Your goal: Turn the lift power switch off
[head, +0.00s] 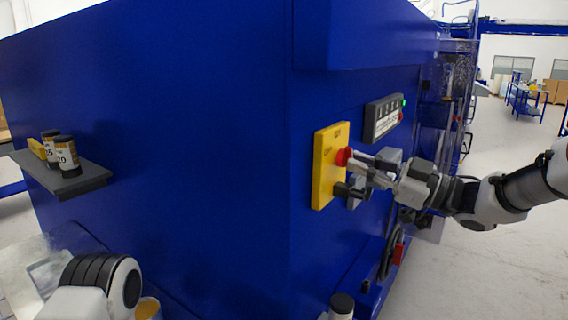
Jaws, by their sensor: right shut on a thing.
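The lift power switch is a red knob (343,157) on a yellow plate (328,180) fixed to the blue machine's side. My right gripper (352,174) reaches in from the right and is shut at the knob, its fingers in front of the plate. The fingers hide part of the knob, so its exact turn position cannot be told. My left arm shows only as a white and black link at the bottom left; its gripper is out of view.
A grey control panel (384,118) with a lit green lamp sits above right of the plate. A dark shelf (84,184) on the left holds labelled canisters (67,156). A black-capped canister (342,305) stands at the bottom. Open floor lies to the right.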

